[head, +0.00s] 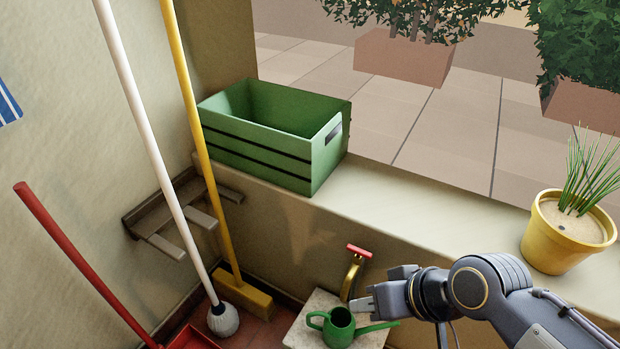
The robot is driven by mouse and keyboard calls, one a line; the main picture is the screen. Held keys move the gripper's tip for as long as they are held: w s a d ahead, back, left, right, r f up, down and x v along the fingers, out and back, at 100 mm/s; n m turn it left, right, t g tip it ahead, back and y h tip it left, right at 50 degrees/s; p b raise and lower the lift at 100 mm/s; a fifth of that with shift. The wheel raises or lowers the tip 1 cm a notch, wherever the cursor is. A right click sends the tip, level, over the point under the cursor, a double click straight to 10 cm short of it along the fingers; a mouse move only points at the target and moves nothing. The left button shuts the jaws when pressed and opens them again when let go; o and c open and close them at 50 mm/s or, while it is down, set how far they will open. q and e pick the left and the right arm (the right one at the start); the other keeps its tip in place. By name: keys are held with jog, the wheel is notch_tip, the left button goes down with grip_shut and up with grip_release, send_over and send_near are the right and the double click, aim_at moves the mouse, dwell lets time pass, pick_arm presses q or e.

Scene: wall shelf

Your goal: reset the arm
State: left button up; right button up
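My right arm comes in from the lower right, and its gripper (378,289) points left in front of the sill wall. Its two fingers look spread apart with nothing between them. In the picture it is just above and right of a green watering can (341,327) and overlaps the area by its spout. I cannot tell whether it touches anything. My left gripper is not in view.
A green crate (255,155) stands on the sill (400,217), with a yellow potted plant (556,244) at the right. A wall rack (170,225), white-handled brush (150,130), yellow broom (190,100) and red handle (80,260) fill the left. A red-topped brass tap (352,275) is near the gripper.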

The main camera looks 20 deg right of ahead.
notch_tip(320, 180, up, 30)
jog(key=p, duration=2.8)
jog(key=shift+f, duration=0.2)
